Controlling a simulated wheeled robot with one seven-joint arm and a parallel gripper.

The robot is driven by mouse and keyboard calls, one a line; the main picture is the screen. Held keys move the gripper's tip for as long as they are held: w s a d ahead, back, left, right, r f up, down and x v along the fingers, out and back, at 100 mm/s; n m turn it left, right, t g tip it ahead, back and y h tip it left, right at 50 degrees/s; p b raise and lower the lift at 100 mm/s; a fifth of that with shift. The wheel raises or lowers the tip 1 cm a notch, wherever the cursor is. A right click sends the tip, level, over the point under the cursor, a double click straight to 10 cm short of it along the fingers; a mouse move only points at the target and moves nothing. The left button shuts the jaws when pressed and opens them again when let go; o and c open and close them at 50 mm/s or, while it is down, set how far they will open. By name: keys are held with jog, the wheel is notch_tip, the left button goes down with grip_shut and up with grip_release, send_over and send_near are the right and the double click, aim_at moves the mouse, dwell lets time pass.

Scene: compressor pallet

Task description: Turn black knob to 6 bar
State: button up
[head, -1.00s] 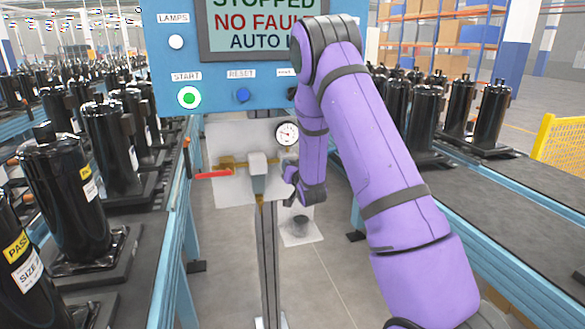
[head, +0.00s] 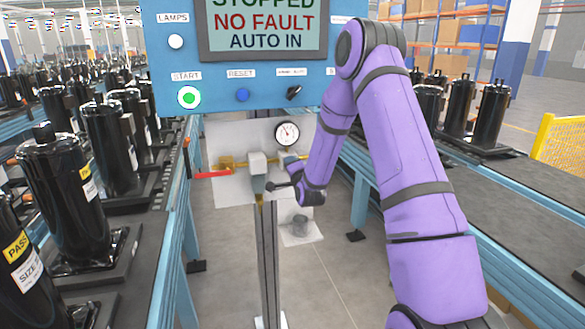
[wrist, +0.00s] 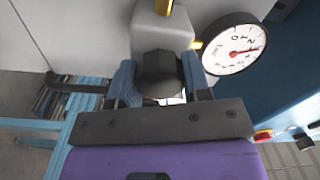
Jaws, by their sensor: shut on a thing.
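The black knob (wrist: 160,72) sits below a grey regulator body (wrist: 160,28) in the wrist view. The two blue fingers of my gripper (wrist: 159,76) are on either side of it, shut on it. In the head view my gripper (head: 280,187) is at the regulator (head: 258,170), and the knob is hard to make out there. A round white pressure gauge (head: 287,133) is above and right of the regulator. It also shows in the wrist view (wrist: 234,44), with a red needle; the exact reading is too small to tell.
A red lever handle (head: 212,174) is left of the regulator on the brass pipe. The blue control panel (head: 240,75) above has a lit green START button (head: 188,97) and a black switch (head: 294,92). Conveyors with black compressors (head: 65,200) flank both sides.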

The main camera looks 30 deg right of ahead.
jog(key=m, duration=0.6)
jog(key=shift+d+f+m, duration=0.1)
jog(key=shift+m, duration=0.3)
jog(key=m, duration=0.6)
jog(key=shift+h, duration=0.3)
jog(key=shift+m, duration=0.3)
jog(key=o, duration=0.9)
jog(key=shift+s, duration=0.1)
jog(key=v, duration=1)
jog(key=shift+s+a, duration=0.25)
jog(key=shift+s, duration=0.05)
